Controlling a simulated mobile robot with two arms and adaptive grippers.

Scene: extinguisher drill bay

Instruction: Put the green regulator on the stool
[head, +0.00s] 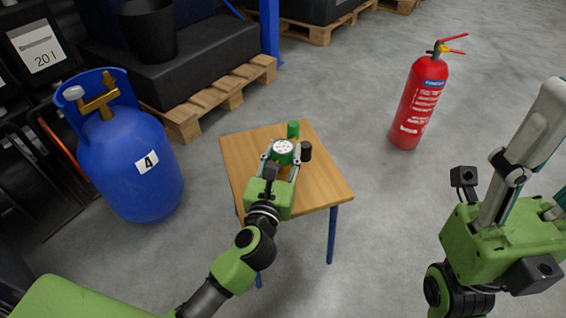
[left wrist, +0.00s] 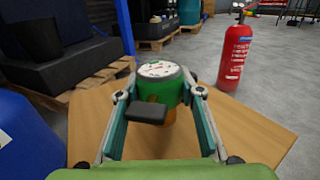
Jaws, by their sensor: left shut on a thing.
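The green regulator (head: 283,148) has a round white dial and a dark knob. In the head view it is over the wooden top of the stool (head: 325,185), which has blue legs. My left gripper (head: 280,160) is shut on the regulator, with one finger on each side of it. In the left wrist view the regulator (left wrist: 158,85) is between the fingers, above the stool top (left wrist: 245,130). I cannot tell whether its underside touches the wood. My right gripper (head: 525,170) is at the right of the head view, away from the stool; its fingertips are not clearly shown.
A red fire extinguisher (head: 418,100) stands on the floor to the right. A wooden pallet (head: 225,92) with a black load lies behind. The grey floor between stool and extinguisher is clear.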

